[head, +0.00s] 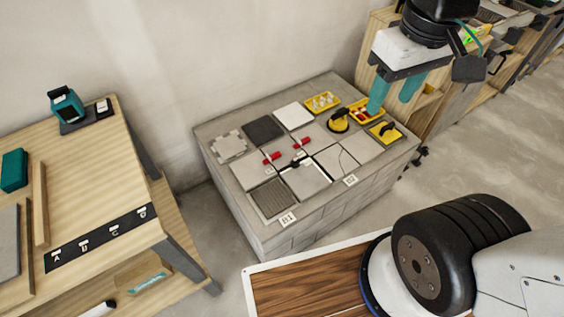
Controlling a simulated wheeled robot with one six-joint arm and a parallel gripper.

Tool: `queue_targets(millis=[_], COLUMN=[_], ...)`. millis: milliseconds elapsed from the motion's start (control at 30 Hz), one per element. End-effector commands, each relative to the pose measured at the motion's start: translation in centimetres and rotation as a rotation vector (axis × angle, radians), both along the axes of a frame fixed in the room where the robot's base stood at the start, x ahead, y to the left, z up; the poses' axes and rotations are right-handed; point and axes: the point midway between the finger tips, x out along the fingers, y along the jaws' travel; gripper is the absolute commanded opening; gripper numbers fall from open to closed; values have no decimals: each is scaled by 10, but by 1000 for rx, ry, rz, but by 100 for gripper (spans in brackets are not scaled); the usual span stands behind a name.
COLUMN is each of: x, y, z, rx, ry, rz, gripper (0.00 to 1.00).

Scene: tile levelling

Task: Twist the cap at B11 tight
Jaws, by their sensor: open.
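Two red caps stand among the grey tiles on a block-built platform: one at the left (271,158), one further right (303,143). A small black piece (298,162) is near them at a tile joint. White tags stand at the front edge (288,219) and front right (350,180); their print is too small to read surely, so I cannot tell which cap is at B11. My gripper (393,97) has two teal fingers, apart and empty. It hangs above the platform's back right corner, right of both caps and touching neither.
A wooden bench (105,215) stands left. Wooden shelving (432,105) stands right.

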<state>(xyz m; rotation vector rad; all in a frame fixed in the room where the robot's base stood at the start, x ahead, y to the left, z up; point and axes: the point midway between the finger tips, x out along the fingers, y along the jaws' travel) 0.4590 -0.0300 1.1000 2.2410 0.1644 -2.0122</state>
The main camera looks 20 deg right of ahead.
Motion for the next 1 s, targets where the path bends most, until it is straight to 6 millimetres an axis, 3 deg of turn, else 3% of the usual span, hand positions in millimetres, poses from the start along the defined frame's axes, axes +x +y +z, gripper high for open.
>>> queue_targets(millis=[267,467,700,867,1000], x=[118,200,281,319,339], y=[4,9,16,21,25], z=[-35,-90,-192,-277,-359], rx=[-40,-65,-87,-97,-104], ry=[34,49,63,69,72], rz=[462,812,1232,1514,1755], gripper=[50,50,50,50,50])
